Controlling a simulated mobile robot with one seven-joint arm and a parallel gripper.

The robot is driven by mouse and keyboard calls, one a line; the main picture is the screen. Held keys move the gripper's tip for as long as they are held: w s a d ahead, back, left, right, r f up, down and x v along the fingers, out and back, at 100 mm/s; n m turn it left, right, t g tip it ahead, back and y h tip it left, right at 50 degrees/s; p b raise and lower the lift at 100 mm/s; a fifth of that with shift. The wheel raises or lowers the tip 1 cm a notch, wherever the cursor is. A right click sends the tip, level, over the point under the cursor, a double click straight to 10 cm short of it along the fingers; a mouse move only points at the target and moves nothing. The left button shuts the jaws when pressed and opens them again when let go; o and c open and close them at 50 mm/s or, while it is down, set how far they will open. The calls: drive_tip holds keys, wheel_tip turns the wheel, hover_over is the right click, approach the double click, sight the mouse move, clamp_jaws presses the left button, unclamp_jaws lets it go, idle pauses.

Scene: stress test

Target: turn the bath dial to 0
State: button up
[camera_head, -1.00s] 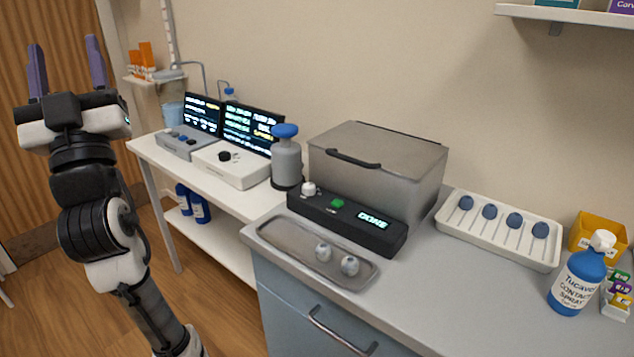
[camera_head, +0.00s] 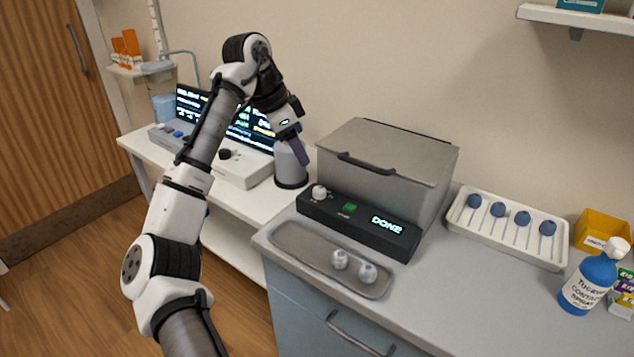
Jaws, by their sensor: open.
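The bath is a grey metal box with a closed lid (camera_head: 385,165) and a black control panel (camera_head: 365,234) along its front. The bath dial is a white knob (camera_head: 319,192) at the panel's left end; its marks are too small to read. A green button (camera_head: 350,208) and a lit display reading "DONE" (camera_head: 387,225) are to its right. My gripper (camera_head: 302,157) has purple fingers and points down, above and slightly left of the dial in the picture, apart from it. It is open and empty; one finger is mostly hidden.
A metal tray (camera_head: 290,238) with two small pale round items lies before the panel. A white rack (camera_head: 480,233) with blue-topped items and a blue spray bottle (camera_head: 590,280) are at right.

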sight(319, 188)
drive_tip(key=p+x, duration=0.1)
drive_tip(key=x, duration=1)
drive_tip(key=shift+w+d+f, duration=0.15)
drive_tip(key=shift+d+f, duration=0.05)
drive_tip(key=shift+f, duration=0.15)
drive_tip(key=c, duration=1)
